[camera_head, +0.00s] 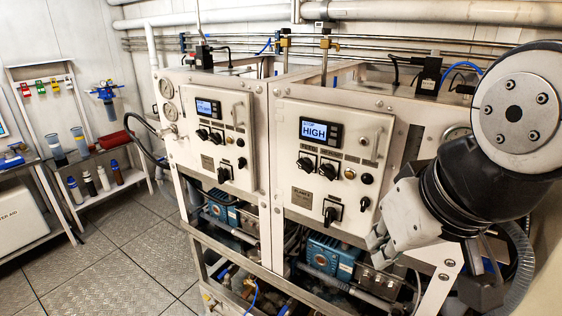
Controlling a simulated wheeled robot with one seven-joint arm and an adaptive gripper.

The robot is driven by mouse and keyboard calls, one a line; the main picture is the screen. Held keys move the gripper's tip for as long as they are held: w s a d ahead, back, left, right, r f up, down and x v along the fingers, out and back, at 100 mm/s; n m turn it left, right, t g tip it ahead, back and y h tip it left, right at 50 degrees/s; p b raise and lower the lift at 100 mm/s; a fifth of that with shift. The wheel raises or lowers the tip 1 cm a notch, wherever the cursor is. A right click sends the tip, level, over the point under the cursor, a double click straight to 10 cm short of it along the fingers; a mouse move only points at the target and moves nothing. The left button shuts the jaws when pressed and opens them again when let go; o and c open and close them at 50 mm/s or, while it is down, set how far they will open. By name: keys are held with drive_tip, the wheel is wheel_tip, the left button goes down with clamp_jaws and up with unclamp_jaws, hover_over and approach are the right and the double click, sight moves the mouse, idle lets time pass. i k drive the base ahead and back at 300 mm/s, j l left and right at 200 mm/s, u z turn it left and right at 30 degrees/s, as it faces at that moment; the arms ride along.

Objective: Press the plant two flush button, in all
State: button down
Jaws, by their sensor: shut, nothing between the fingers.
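The plant two panel (290,140) is the right of two white control panels. Its lit display (320,131) reads "HIGH". Below the display are two black rotary knobs (317,166), a pale round button (349,173) and a dark round button (367,178). Lower down are a name plate (303,197) and larger black switches (330,215). The labels are too small to tell which button is flush.
A similar panel (207,145) with a lit display stands to the left. A handle (378,142) sticks out at the right of the plant two panel. Blue pumps (330,257) and hoses fill the frame below. The floor (110,262) at left is clear.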

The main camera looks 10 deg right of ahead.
sight(366, 180)
drive_tip(key=j+u, duration=0.15)
drive_tip(key=j, duration=1.1)
